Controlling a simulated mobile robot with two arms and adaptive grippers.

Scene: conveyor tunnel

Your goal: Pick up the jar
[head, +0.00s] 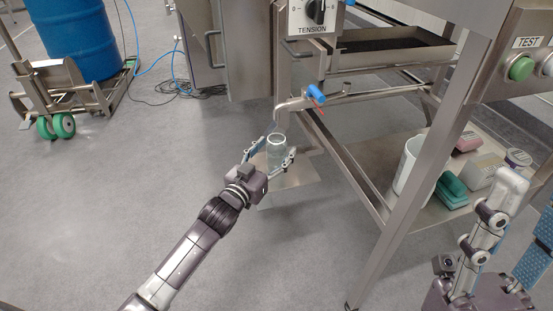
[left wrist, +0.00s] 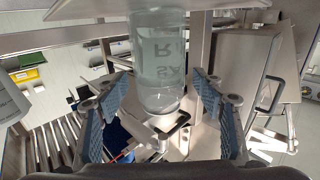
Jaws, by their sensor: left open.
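The clear glass jar (head: 277,155) stands upright on a small metal plate (head: 300,180) below a metal spout. My left gripper (head: 273,152) is open, with one finger on each side of the jar. In the left wrist view the jar (left wrist: 158,60) is upside down in the picture, with faint lettering, between the two blue-padded fingers (left wrist: 160,105). A gap shows on both sides there, so the fingers look clear of the glass. My right gripper (head: 528,200) is at the lower right edge, its fingers apart and partly cut off.
A spout with a blue-handled valve (head: 316,93) hangs just above the jar. A steel frame leg (head: 410,180) stands to the right. A lower shelf holds a white bucket (head: 408,165) and a green box (head: 451,190).

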